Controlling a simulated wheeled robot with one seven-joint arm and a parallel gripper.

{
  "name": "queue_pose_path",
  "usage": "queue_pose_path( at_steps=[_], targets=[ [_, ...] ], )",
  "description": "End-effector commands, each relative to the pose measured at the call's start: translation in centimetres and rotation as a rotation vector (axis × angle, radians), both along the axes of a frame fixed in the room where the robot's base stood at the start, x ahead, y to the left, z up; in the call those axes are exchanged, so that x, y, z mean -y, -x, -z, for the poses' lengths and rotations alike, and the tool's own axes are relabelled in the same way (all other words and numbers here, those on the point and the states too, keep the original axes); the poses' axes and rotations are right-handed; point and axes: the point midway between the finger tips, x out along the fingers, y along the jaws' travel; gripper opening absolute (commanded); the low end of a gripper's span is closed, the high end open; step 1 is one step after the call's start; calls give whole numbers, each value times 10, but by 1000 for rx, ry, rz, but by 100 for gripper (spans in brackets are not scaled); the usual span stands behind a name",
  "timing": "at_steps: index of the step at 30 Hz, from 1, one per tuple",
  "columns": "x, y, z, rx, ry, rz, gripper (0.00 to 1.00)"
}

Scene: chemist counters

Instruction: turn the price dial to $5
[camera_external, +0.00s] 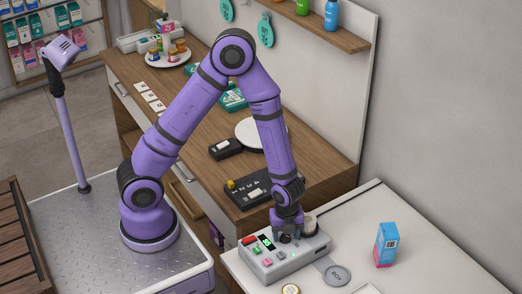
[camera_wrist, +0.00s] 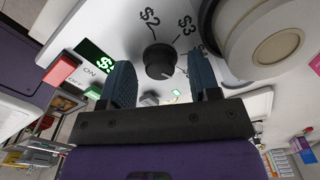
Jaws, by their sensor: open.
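The price dial (camera_wrist: 159,61) is a round black knob on the light face of a grey device (camera_external: 288,264). Labels $2 and $3 show beside it in the wrist view; its other labels are hidden or cut off. A pale mark seems to show on its lower right edge. A green-lit display (camera_wrist: 97,60) shows a $ sign; the digit is partly hidden there and looks like 5 in the external view. My gripper (camera_wrist: 164,78) is open, its two dark fingers on either side of the dial with gaps visible. Contact cannot be told. In the external view the gripper hides most of the dial.
A red switch (camera_wrist: 61,69) marked ON/OFF lies left of the dial. A large round cream part (camera_wrist: 275,46) stands close right of the right finger.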

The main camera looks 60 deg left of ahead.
Motion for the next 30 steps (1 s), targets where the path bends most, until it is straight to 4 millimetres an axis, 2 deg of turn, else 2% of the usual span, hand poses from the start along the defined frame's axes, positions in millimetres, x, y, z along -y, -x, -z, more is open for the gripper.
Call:
queue_pose_path(
  at_steps=[5,19,24,30],
  targets=[
    [0,-1,-14,3,2,-2,56],
    [0,-1,-91,4,1,-3,56],
    [0,-1,-104,1,-1,-1,56],
    [0,0,-107,-1,0,0,56]
  ],
)
